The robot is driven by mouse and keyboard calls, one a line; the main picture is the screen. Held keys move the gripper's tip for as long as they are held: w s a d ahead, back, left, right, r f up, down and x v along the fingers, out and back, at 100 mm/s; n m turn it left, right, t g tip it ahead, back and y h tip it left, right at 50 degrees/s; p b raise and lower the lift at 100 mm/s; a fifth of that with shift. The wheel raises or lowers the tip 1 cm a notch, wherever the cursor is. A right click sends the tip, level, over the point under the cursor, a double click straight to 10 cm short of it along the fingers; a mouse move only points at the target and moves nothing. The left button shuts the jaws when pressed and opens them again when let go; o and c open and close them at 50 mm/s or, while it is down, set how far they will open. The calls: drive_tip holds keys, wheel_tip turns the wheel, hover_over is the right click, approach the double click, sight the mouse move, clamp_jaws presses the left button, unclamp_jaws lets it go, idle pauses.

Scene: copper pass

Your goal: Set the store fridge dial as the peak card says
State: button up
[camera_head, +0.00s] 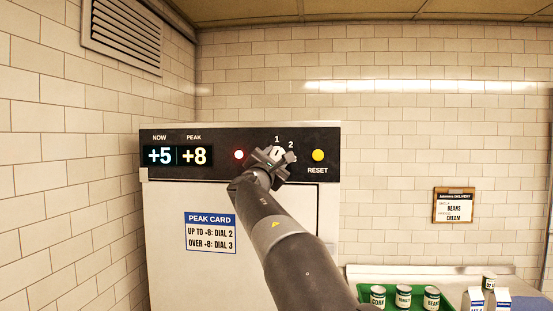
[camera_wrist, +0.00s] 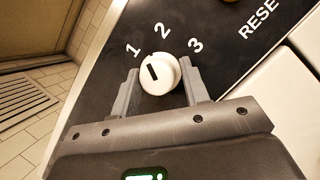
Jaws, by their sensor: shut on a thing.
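The store fridge (camera_head: 165,220) has a black panel with the displays NOW +5 (camera_head: 159,156) and PEAK +8 (camera_head: 194,156). The peak card (camera_head: 210,233) on its door appears to read "up to +8: dial 2, over +8: dial 3". The white dial (camera_wrist: 166,82) has a dark pointer mark, which appears to point toward 1 in the wrist view. My gripper (camera_head: 272,160) is at the panel; its fingers (camera_wrist: 159,86) are shut on the dial, one on each side. In the head view my gripper partly hides the dial and the 3.
A lit red lamp (camera_head: 239,155) is left of the dial. The yellow RESET button (camera_head: 318,155) is close to its right. A green tray (camera_head: 368,300) with cans, and cartons (camera_head: 474,299), stand at lower right. A delivery note (camera_head: 454,206) hangs on the wall.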

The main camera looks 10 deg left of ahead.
drive_tip(key=m, duration=0.1)
drive_tip(key=m+g+h, duration=0.1)
drive_tip(key=m, duration=0.1)
drive_tip(key=shift+s+a+r, duration=0.15)
drive_tip(key=shift+a+r, duration=0.05)
drive_tip(key=shift+a, duration=0.2)
drive_tip(key=shift+m+h, duration=0.3)
drive_tip(key=shift+m, duration=0.6)
drive_tip(key=shift+d+r, duration=0.1)
drive_tip(key=shift+r, duration=0.05)
drive_tip(key=o, duration=0.8)
drive_tip(key=shift+o, duration=0.2)
drive_tip(key=shift+d+g, duration=0.1)
drive_tip(key=shift+g, duration=0.2)
drive_tip(key=shift+f, duration=0.2)
drive_tip(key=v, duration=1)
drive_tip(key=shift+s+f, duration=0.2)
drive_tip(key=shift+s, duration=0.15)
